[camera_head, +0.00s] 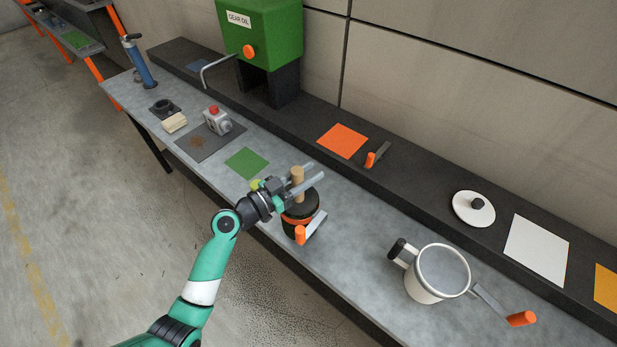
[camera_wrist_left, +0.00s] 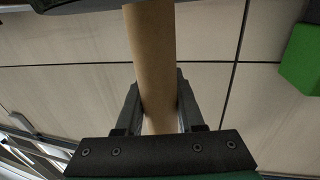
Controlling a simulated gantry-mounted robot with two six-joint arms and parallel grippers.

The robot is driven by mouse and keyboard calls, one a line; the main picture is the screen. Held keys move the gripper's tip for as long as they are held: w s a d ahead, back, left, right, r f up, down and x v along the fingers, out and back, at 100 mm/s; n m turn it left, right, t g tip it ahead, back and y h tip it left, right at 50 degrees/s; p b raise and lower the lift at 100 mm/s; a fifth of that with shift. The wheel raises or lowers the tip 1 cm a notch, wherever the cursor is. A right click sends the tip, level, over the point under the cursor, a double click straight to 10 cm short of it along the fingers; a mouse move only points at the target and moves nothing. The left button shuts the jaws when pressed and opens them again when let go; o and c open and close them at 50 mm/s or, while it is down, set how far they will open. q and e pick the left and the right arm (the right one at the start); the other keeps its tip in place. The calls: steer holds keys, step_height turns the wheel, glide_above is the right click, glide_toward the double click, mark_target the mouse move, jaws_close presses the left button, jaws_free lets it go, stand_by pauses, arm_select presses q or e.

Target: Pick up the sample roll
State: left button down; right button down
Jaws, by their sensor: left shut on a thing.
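The sample roll (camera_head: 297,174) looks like a tan cylinder and stands about upright over the dark pot (camera_head: 296,222) with an orange band and an orange-tipped handle. My left gripper (camera_head: 308,176) is shut on the roll. In the left wrist view the roll (camera_wrist_left: 151,70) runs between the two fingers. My right gripper is not in view.
A white pot (camera_head: 430,292) with handles stands to the right on the bench. A green square (camera_head: 246,163) and a grey mat (camera_head: 200,146) with a small device (camera_head: 217,121) lie left. A green gear oil tank (camera_head: 262,30) stands on the raised shelf behind.

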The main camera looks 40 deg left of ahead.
arm_select(q)
steer(key=s+d+r+p, duration=0.4)
steer(key=s+d+r, duration=0.3)
steer(key=s, duration=0.5)
step_height(320, 180, up, 3)
steer(key=shift+f, duration=0.15)
